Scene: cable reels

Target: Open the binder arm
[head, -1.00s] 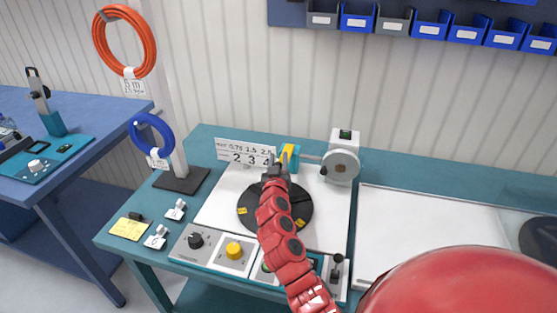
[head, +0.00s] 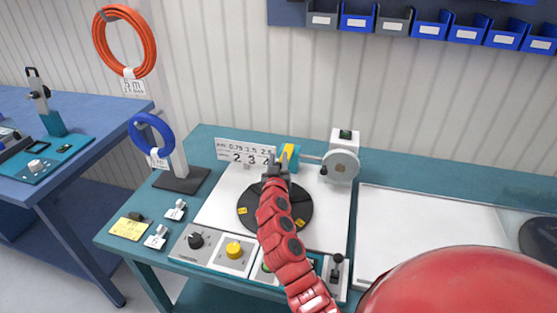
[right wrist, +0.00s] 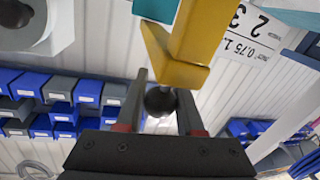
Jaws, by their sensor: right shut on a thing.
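The binder arm (head: 287,154) is a yellow lever on a teal block at the back of the workstation, beside the number plate. In the right wrist view the yellow arm (right wrist: 190,50) fills the top middle, with a dark round knob (right wrist: 160,101) at its near end. My right gripper (head: 276,166) reaches up to the arm from the front. In the right wrist view its fingers (right wrist: 162,92) stand on either side of the knob and are shut on it. In the head view the gripper partly hides the knob. My left gripper is not in view.
A black turntable (head: 248,213) lies under my right arm. A grey reel wheel unit (head: 343,160) stands just right of the binder arm. The number plate (head: 240,150) is close on the left. Control knobs line the front edge. A white board (head: 430,225) is clear at right.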

